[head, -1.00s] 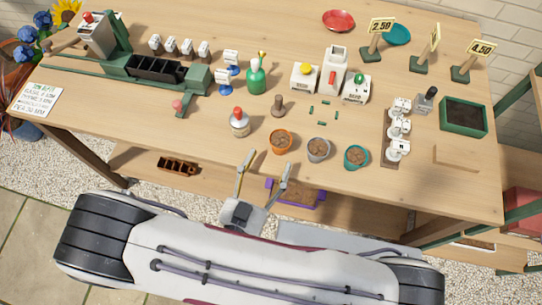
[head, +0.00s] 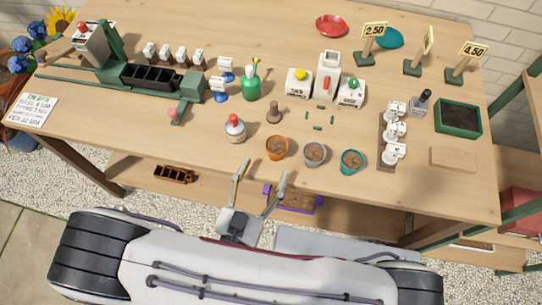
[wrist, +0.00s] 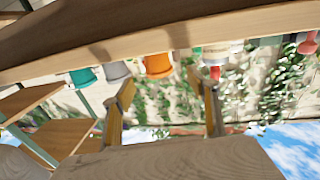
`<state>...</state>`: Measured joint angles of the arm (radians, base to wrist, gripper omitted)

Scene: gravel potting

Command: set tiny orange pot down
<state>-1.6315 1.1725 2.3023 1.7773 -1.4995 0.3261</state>
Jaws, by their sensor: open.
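The tiny orange pot (head: 277,148) stands upright on the table near its front edge, with brown fill inside. It also shows in the wrist view (wrist: 158,66), where the picture is upside down. My gripper (head: 259,183) is open and empty, just in front of the table's front edge, apart from the pot and nearer the camera. Its two fingers also show spread in the wrist view (wrist: 167,93), with nothing between them.
A grey pot (head: 314,154) and a teal pot (head: 352,161) stand in a row to the orange pot's right. A red-capped bottle (head: 235,129) stands to its left. Small green pieces (head: 318,117) lie behind. A purple-ended tray (head: 293,199) sits below the table edge.

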